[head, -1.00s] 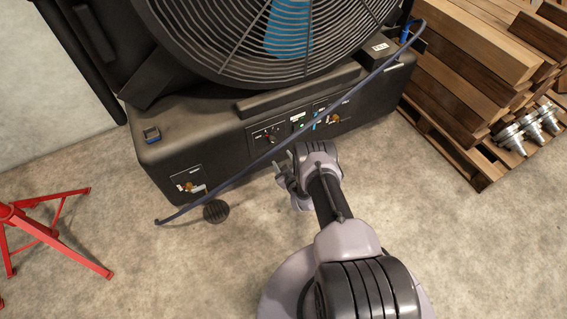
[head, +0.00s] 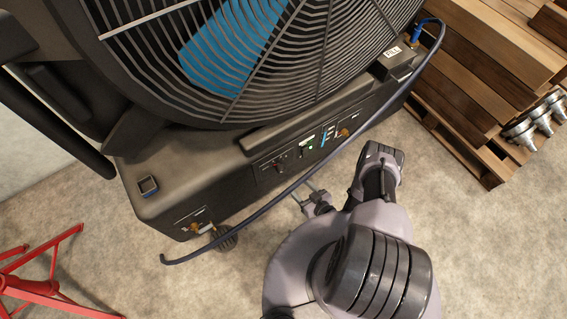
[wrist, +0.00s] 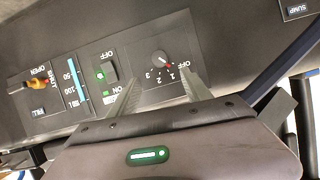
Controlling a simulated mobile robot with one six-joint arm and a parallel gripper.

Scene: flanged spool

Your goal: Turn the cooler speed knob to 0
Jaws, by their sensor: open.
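The cooler's control panel (head: 305,143) is on the front of its black base. In the wrist view, the small dark speed knob (wrist: 160,59) has the labels OFF, 1, 2 and 3 beside it; no 0 is legible. A light mark on it seems to point toward the 1, though it is small. My gripper (wrist: 161,77) is open and empty, its fingers spread toward the panel with the knob between and beyond their tips. In the head view, my gripper (head: 307,192) is in front of the base, apart from the panel.
A green-lit rocker switch (wrist: 108,74) and a brass valve (wrist: 26,83) are beside the knob. A dark hose (head: 290,190) arcs across the cooler's front. A red stand (head: 50,280) is at left; stacked timber (head: 490,65) is at right.

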